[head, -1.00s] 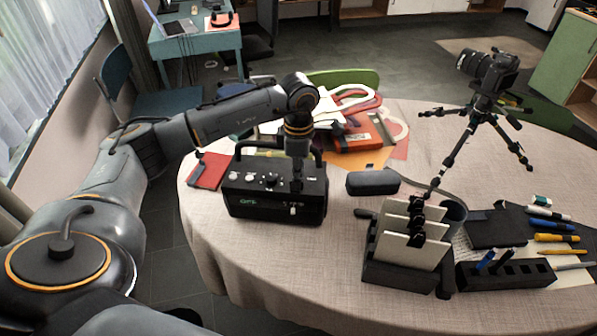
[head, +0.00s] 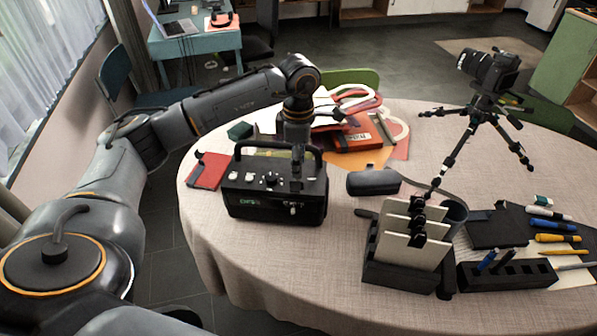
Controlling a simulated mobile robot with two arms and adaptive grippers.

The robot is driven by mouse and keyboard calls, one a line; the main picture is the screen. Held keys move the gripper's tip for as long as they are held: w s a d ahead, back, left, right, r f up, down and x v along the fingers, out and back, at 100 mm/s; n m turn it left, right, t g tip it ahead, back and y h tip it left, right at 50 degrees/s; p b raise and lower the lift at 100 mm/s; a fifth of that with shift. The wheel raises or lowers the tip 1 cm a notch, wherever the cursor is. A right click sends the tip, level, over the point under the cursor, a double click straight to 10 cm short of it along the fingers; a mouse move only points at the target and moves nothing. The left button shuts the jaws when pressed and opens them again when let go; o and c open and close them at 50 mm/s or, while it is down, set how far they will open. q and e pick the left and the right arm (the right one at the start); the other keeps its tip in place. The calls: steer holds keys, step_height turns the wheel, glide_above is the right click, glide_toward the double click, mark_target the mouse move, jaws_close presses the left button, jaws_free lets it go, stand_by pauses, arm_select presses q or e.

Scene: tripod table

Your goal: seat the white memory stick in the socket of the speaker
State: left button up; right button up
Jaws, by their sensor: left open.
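The speaker (head: 262,204) is a black box with a carry handle, several knobs and a small green display, standing on the left part of the table. A small white piece that looks like the memory stick (head: 293,210) shows low on the right of its front face. It is too small to tell how deep it sits in the socket. My left gripper (head: 297,183) points down at the speaker's right end, just above the white piece and apart from it. It is open, its dark fingers hard to make out against the speaker. My right gripper is out of view.
A dark case (head: 373,181) lies right of the speaker. A holder with white cards (head: 407,242), a pen block (head: 507,275) and a camera on a tripod (head: 487,75) stand further right. Papers and a red box (head: 355,135) lie behind. The cloth in front is clear.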

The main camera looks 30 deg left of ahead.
arm_select(q)
step_height(320, 180, up, 8)
steer(key=shift+d+f, duration=0.1)
steer(key=shift+f, duration=0.05)
stand_by(0.6)
